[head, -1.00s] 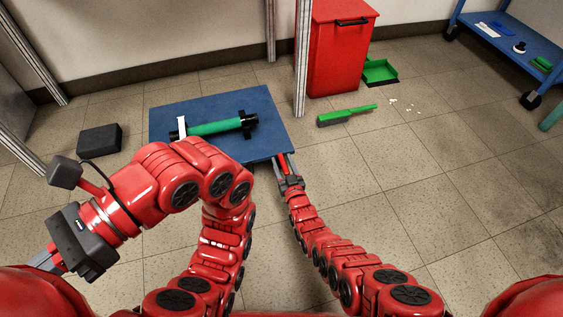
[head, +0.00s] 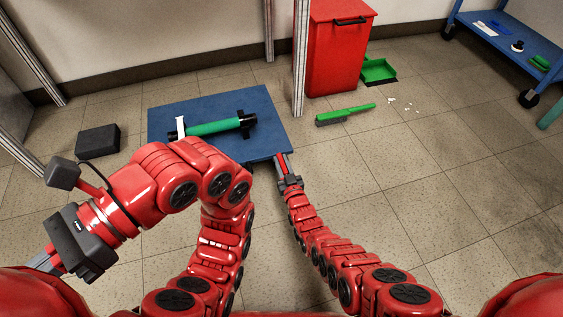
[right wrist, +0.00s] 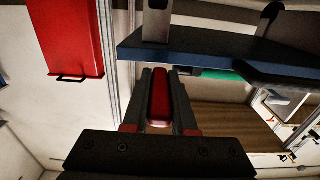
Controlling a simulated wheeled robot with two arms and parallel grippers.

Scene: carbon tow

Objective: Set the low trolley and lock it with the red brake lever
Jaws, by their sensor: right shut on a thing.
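The low trolley is a flat blue deck (head: 266,137) low over the floor, with a green roll (head: 215,127) with black ends lying on it. The deck's edge also shows in the right wrist view (right wrist: 190,52). My right gripper (head: 283,166) is at the deck's near right corner, shut on the red brake lever (right wrist: 160,96), which lies between its two fingers. The deck hides the lever's mount. My left gripper (head: 40,262) is at the far left, away from the trolley; only a grey piece of it shows, and its fingers cannot be made out.
A red bin (head: 338,55) stands behind a metal post (head: 301,60), with a green dustpan (head: 379,69) beside it. A green brush (head: 346,114) lies right of the trolley. A black block (head: 98,141) lies left. A blue cart (head: 497,45) stands far right.

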